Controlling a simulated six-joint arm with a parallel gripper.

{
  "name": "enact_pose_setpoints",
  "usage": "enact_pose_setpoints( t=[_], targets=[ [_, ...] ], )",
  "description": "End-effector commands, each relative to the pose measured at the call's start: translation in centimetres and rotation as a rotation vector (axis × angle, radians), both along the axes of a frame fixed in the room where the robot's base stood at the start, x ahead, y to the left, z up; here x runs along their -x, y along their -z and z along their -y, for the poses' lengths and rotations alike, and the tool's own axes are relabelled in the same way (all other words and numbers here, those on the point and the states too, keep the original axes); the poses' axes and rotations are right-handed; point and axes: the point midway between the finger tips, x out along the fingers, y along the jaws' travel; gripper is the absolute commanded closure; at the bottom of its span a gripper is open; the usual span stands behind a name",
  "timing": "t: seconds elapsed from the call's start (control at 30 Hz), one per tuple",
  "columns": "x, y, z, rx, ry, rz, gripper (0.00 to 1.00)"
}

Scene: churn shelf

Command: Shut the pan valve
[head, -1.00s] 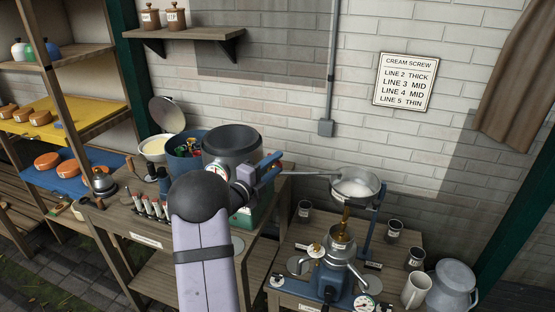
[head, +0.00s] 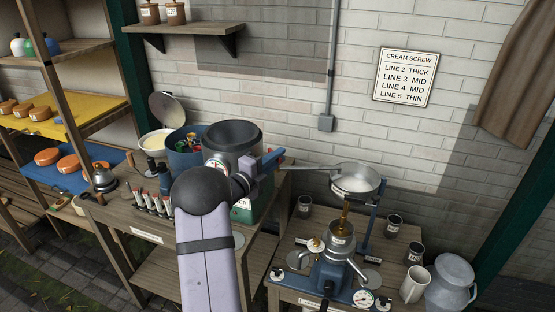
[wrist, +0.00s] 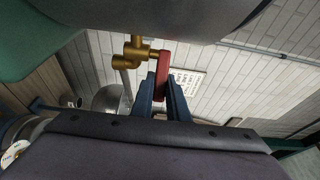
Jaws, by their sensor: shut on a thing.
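The pan valve is a brass fitting (wrist: 133,53) with a red lever (wrist: 162,76), seen close in the wrist view. My gripper (wrist: 164,88) has its two dark blue fingers shut on the red lever, one on each side. In the head view my gripper (head: 272,160) is beside the dark grey drum (head: 232,134) on the left bench. The valve and lever cannot be made out in that view.
A blue tub (head: 182,143) and several small bottles stand on the left bench. Dark cups, a white mug (head: 414,284) and a grey metal churn (head: 451,283) are at the right. A sign (head: 405,77) hangs on the brick wall.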

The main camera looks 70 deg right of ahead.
Motion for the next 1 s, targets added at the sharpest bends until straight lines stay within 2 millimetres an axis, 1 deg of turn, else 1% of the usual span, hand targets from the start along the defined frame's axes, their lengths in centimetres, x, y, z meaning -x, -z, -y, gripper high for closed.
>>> enact_pose_setpoints(
  t=[0.33, 0.73, 0.77, 0.8, 0.83, 1.0],
  targets=[
    [-0.66, -0.07, -0.52, 0.008, 0.190, 0.003, 1.00],
    [-0.66, -0.26, -0.68, 0.003, 0.219, 0.003, 1.00],
    [-0.66, -0.26, -0.68, 0.003, 0.218, 0.003, 0.84],
    [-0.66, -0.25, -0.68, 0.003, 0.218, 0.003, 0.74],
    [-0.66, -0.24, -0.68, 0.003, 0.218, 0.003, 0.67],
    [-0.67, -0.15, -0.69, 0.001, 0.218, 0.002, 0.67]
  ],
)
